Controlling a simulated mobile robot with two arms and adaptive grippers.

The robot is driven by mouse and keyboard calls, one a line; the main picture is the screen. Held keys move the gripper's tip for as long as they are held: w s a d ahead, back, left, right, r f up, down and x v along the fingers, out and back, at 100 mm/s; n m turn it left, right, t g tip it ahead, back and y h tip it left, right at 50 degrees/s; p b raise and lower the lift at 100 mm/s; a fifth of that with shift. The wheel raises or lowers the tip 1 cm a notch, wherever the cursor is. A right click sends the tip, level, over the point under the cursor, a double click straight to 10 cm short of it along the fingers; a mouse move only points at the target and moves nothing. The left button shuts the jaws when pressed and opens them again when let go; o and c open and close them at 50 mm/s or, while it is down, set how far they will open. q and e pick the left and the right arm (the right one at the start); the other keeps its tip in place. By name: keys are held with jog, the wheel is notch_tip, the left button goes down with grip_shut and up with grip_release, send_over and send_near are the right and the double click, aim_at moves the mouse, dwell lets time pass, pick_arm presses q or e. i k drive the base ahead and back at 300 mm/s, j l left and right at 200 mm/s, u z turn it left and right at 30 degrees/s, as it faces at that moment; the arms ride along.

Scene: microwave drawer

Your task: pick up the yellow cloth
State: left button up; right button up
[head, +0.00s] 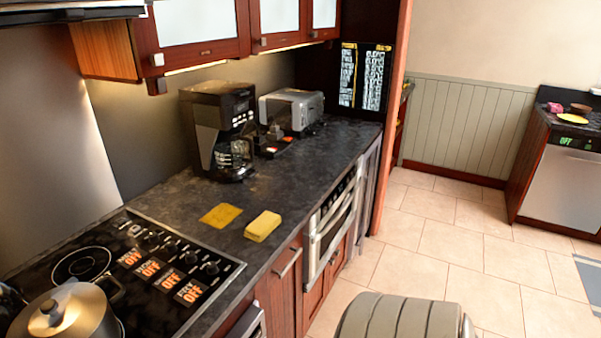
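A flat, thin yellow cloth (220,215) lies on the dark stone counter (300,185), behind the cooktop and in front of the coffee maker. A thicker, pale yellow block (262,226), perhaps a sponge, lies just to its right, near the counter's front edge. A small gap separates the two. Neither of my grippers shows in the head view.
The cooktop (140,262) with a metal pot (62,312) is at lower left. A coffee maker (218,130) and a toaster (290,108) stand farther back. A built-in microwave drawer (331,228) sits below the counter. Tiled floor (440,240) is open to the right.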

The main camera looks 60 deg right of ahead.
aim_at(267, 223)
jog(key=l+z, duration=0.1)
jog(key=z, duration=1.65)
